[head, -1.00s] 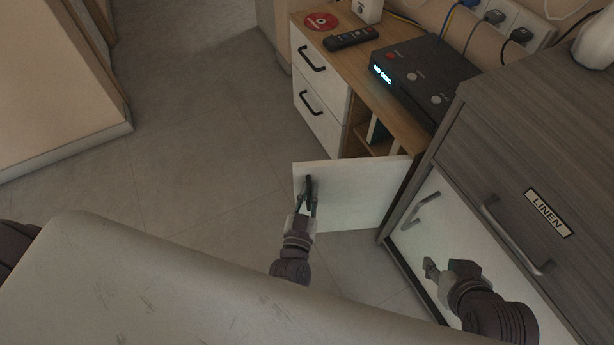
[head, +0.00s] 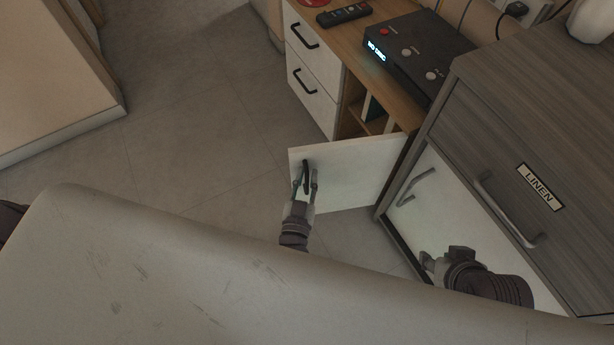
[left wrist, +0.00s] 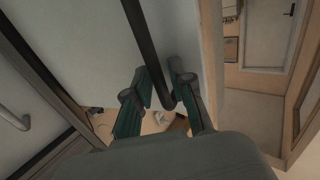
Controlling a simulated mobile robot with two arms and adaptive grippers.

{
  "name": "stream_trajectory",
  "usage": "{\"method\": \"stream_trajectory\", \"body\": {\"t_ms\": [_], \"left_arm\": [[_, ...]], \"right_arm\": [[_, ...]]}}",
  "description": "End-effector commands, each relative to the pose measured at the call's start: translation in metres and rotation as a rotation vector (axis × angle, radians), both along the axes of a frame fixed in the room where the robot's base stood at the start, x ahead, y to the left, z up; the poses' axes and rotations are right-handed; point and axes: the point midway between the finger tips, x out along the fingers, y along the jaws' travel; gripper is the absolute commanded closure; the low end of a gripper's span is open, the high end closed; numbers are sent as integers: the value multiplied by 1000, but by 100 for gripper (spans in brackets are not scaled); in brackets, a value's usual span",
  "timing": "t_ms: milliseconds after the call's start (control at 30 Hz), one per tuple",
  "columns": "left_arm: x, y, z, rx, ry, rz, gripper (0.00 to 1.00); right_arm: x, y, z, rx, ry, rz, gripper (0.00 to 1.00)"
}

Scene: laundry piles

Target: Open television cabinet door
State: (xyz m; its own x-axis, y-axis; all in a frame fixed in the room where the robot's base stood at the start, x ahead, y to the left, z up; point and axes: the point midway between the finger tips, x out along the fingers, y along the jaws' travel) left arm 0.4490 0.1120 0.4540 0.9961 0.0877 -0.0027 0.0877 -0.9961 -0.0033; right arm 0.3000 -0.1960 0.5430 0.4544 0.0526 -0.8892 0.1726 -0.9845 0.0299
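The television cabinet (head: 383,87) is wood-topped with white fronts. Its white door (head: 365,172) stands swung well out from the front, and its dark bar handle (head: 307,171) faces my left gripper. My left gripper (head: 306,180) is at this handle, with its fingers apart on either side of it. In the left wrist view, the dark handle (left wrist: 152,55) runs down between the spread fingers (left wrist: 162,92), with gaps beside it. My right gripper (head: 428,259) is in front of the linen cabinet, away from the television cabinet door; its finger opening is unclear.
The grey linen cabinet (head: 520,110) stands close on the right, with bar handles and a white lower front. A black player (head: 418,55) and a remote (head: 343,15) lie on the television cabinet. A pale padded surface (head: 200,275) fills the foreground. Floor left of the door is clear.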

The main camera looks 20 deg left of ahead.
Motion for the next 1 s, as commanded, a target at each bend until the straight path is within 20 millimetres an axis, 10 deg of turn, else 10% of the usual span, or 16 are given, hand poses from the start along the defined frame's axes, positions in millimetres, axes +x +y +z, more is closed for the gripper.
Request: {"method": "stream_trajectory", "body": {"t_ms": [267, 700, 1000], "left_arm": [[-10, -1, 0, -1, 1, 0, 77], [-96, -9, 0, -1, 2, 0, 77], [-119, -10, 0, 0, -1, 0, 77]], "right_arm": [[0, 1, 0, 1, 0, 2, 60], [0, 1, 0, 1, -1, 0, 60], [0, 0, 0, 1, -1, 0, 60]]}}
